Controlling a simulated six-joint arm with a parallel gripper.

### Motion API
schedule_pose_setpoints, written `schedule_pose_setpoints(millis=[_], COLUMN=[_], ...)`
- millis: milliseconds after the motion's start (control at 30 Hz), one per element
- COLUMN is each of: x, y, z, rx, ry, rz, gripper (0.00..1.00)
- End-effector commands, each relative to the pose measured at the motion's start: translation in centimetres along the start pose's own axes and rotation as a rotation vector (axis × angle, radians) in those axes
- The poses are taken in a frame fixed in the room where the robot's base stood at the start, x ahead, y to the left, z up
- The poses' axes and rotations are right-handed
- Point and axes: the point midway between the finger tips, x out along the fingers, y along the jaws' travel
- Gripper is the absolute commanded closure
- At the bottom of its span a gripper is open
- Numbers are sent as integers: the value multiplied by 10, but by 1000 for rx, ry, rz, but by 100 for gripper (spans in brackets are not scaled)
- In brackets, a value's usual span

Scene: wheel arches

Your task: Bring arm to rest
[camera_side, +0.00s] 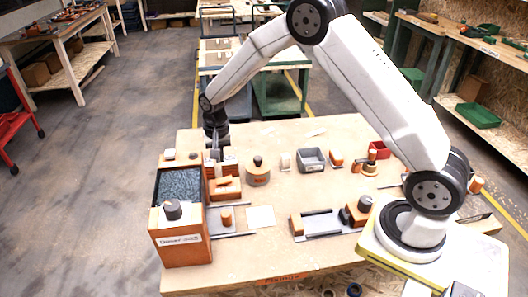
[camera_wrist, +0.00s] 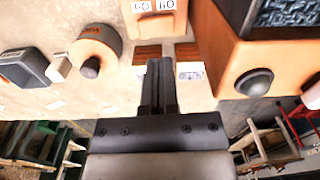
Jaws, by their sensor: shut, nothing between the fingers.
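My gripper (camera_wrist: 161,84) is shut with nothing between its fingers in the wrist view. In the side view my gripper (camera_side: 216,153) points down over the back left of the work table (camera_side: 330,262), behind an orange block fixture (camera_side: 226,188). The fixture also shows in the wrist view (camera_wrist: 158,22), just past the fingertips. I cannot tell from these views whether the fingertips touch anything. My arm arches up from its base at the table's right end.
An orange box with a dark textured top and grey knob (camera_side: 180,246) stands left of the gripper. A round orange piece with a knob (camera_side: 257,172) and a grey bin (camera_side: 311,159) stand to the right. A grey rail fixture (camera_side: 322,224) and white square (camera_side: 261,217) lie nearer the front.

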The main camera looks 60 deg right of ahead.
Motion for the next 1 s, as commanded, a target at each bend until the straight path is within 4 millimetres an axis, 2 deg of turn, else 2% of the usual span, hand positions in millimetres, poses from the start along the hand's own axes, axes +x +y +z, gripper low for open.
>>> schedule_pose_setpoints(millis=[267,500,800,1000], x=[-34,-57,-75,-78], y=[24,55,99,124], z=[36,77,133,164], rx=[-169,-344,-560,-674], ry=[43,89,153,189], rz=[-30,-54,-73,-78], gripper=[100,100,100,100])
